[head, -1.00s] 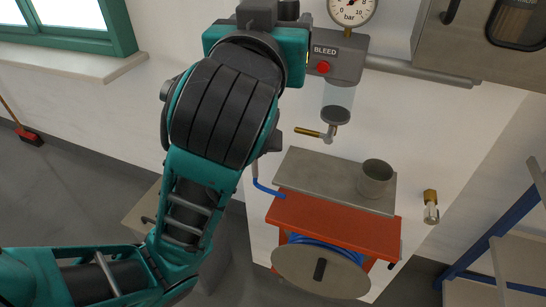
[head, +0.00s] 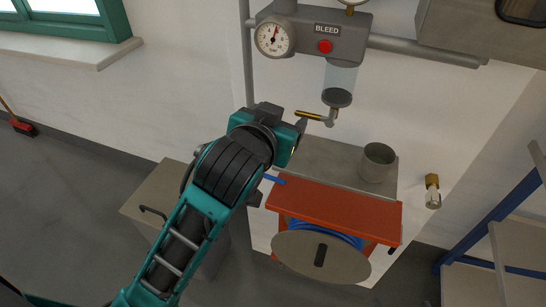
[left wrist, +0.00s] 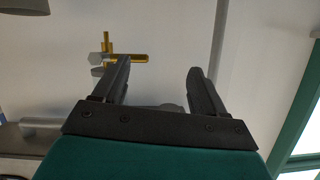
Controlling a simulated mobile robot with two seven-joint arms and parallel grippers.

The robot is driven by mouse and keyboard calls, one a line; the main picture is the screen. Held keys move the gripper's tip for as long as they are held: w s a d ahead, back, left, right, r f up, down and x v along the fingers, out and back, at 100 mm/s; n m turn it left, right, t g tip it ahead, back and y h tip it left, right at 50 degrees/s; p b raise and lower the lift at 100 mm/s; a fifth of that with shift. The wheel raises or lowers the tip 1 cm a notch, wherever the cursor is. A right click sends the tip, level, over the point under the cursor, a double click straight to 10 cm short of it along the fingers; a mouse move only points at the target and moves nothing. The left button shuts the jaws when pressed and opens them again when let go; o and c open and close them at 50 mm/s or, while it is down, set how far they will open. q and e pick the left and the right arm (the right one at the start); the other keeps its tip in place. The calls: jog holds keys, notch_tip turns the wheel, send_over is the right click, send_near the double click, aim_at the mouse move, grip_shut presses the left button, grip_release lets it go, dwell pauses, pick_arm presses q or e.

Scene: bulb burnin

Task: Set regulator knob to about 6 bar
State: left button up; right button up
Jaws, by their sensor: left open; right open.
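The regulator's round white gauge (head: 274,37) is at the upper middle of the head view. Its needle points nearly straight up, and its figures are too small to read surely. A grey cylindrical part, possibly the regulator knob (head: 285,6), stands above the gauge and is cut by the top edge. My left gripper (head: 286,114) is below the gauge, apart from it, open and empty. In the left wrist view its two fingers (left wrist: 158,68) are spread, with pale wall between them. The regulator does not clearly show there. My right gripper is not in view.
A brass lever (head: 309,115) under the bowl is close to my left gripper; contact cannot be told. It also shows behind one finger in the left wrist view (left wrist: 137,57). A red BLEED button (head: 325,46), grey shelf with cup (head: 378,162) and hose reel (head: 321,258) are nearby.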

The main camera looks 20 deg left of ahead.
pick_arm(q)
notch_tip(320, 180, down, 8)
jog(key=s+m+g, duration=0.1)
jog(key=shift+s+a+f+h, duration=0.15)
jog(key=shift+a+f+h, duration=0.1)
jog(key=shift+h, duration=0.15)
